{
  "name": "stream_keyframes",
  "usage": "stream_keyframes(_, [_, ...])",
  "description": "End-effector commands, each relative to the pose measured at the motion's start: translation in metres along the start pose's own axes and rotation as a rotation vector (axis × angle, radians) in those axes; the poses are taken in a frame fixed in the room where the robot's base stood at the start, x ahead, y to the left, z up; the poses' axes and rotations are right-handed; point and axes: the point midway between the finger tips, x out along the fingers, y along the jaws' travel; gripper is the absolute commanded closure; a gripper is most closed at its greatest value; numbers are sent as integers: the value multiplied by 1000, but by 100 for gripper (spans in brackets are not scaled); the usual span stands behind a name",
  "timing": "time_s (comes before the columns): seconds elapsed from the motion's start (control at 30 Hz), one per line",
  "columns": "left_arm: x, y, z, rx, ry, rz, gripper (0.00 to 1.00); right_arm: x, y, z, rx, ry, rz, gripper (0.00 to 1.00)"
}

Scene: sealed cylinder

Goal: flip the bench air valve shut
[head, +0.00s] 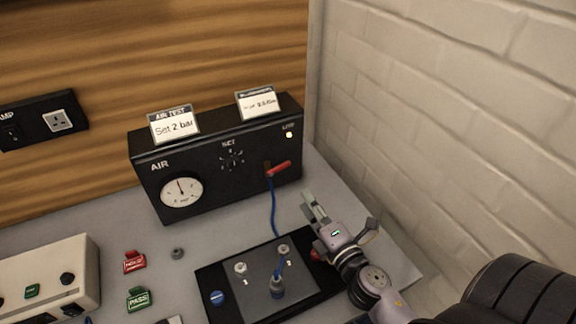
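The black air box (215,155) stands at the back of the bench, marked AIR, with a white dial gauge (182,191) and a SET knob (231,159). The red valve lever (279,168) is at the right of its front face, lying nearly sideways and tilted up to the right. A blue hose (274,210) runs down from below it. My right gripper (310,205) is in front of the box, below and right of the lever and apart from it. Its fingers point up toward the box; their gap is too small to tell. My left gripper is out of view.
A white brick wall (420,110) closes off the right side. Red (134,262) and green (139,299) tags and a cream box (60,270) stand left.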

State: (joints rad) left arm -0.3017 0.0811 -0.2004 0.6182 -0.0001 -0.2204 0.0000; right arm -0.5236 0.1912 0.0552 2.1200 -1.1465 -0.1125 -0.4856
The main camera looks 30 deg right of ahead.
Motion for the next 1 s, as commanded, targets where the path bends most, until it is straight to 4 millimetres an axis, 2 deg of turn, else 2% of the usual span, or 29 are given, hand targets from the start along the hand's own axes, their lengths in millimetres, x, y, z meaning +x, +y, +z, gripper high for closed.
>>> stream_keyframes(0.03, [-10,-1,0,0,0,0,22,12,7,2,-2,0,4,68])
stream_keyframes(0.17, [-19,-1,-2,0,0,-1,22,41,6,2,-1,-2,2,68])
stream_keyframes(0.3, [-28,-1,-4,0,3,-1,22,71,5,2,-1,-2,2,68])
stream_keyframes(0.5, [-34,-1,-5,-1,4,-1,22,105,2,1,1,-2,0,68])
stream_keyframes(0.7, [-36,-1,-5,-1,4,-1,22,121,0,0,1,-1,-1,68])
stream_keyframes(1.0, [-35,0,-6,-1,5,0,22,123,0,0,1,-1,0,68])
